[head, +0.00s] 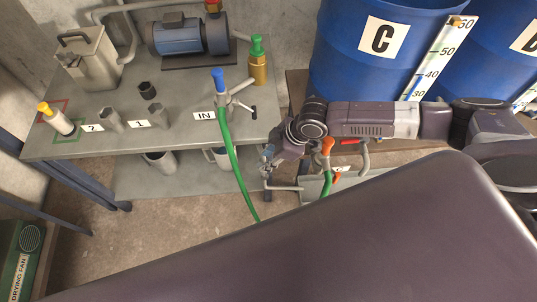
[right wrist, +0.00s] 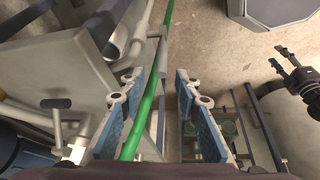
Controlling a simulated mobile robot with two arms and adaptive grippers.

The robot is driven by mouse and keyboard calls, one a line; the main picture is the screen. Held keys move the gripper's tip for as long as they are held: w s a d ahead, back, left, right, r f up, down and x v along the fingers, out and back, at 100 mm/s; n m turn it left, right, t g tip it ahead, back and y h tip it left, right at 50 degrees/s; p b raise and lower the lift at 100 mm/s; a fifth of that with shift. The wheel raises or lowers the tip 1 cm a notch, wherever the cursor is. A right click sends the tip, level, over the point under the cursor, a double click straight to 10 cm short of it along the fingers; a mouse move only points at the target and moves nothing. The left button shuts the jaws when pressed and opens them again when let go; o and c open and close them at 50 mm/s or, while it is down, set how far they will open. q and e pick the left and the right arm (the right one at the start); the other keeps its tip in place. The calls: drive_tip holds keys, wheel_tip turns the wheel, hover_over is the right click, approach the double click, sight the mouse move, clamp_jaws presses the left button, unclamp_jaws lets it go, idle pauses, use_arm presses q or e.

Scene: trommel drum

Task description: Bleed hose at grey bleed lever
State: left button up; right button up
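The green hose (head: 232,150) hangs from the blue-topped valve at the IN label and runs down past the table edge. A grey lever (head: 242,86) sticks out at that valve; I cannot tell if it is the bleed lever. My right gripper (head: 268,168) is right of the hose, below the table edge. In the right wrist view its fingers (right wrist: 157,88) are apart, and the hose (right wrist: 150,95) passes between them, close to the left finger; contact cannot be judged. My left gripper (right wrist: 279,56) shows at the right wrist view's right edge, fingers apart and empty; the head view does not show it.
An orange handle (head: 327,146) and a short green hose piece (head: 327,184) are beside my right arm. Blue drum C (head: 355,75) stands behind it. Floor shows left of the hose.

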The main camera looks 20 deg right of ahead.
drive_tip(key=shift+s+d+f+x, duration=0.1)
drive_tip(key=shift+x, duration=1.15)
drive_tip(key=shift+s+d+f+x, duration=0.1)
drive_tip(key=shift+x, duration=1.15)
drive_tip(key=shift+s+d+x, duration=0.15)
drive_tip(key=shift+x, duration=1.1)
clamp_jaws()
